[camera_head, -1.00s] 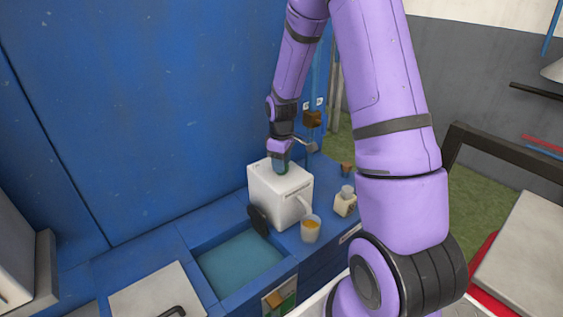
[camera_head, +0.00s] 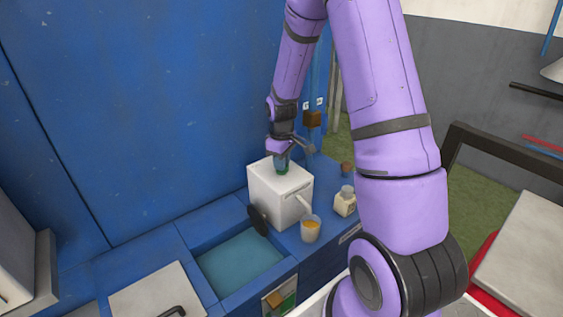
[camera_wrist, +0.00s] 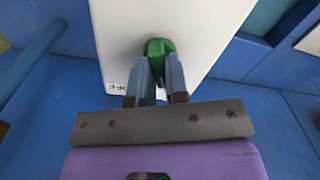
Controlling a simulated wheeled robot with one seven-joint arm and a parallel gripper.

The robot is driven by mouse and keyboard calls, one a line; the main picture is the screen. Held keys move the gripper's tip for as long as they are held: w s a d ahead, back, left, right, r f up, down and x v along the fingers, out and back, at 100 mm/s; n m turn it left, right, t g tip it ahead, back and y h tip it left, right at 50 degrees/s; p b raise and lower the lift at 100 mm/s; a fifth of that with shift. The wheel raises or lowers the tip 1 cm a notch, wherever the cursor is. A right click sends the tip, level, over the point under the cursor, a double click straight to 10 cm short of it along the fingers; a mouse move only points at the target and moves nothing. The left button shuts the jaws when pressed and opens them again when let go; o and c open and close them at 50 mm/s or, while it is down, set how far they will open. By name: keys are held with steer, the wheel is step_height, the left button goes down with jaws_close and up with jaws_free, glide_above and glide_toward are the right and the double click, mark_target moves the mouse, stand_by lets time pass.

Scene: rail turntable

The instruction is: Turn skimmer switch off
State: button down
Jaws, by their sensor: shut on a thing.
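The skimmer is a white box (camera_head: 284,196) on the blue counter, beside the tank of teal liquid. Its green switch knob (camera_wrist: 158,47) stands on the white top face in the wrist view. My gripper (camera_wrist: 160,66) is shut on the knob, with one grey finger on each side of it. In the head view my gripper (camera_head: 281,167) is over the box top, with a bit of green showing below it. Small lettering shows on the white face beside the left finger, partly hidden. I cannot tell the knob's setting.
A clear cup with amber liquid (camera_head: 311,229) stands under the box's spout. A small bottle (camera_head: 345,201) and a brown cup (camera_head: 346,169) stand to the right. The teal tank (camera_head: 240,262) is in front. A tall blue wall (camera_head: 130,110) rises behind.

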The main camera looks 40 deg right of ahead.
steer(key=m, duration=1)
steer(key=shift+m, duration=0.4)
stand_by(0.4)
steer(key=c, duration=1.1)
jaws_free()
step_height(320, 180, up, 11)
steer(key=shift+f, duration=0.1)
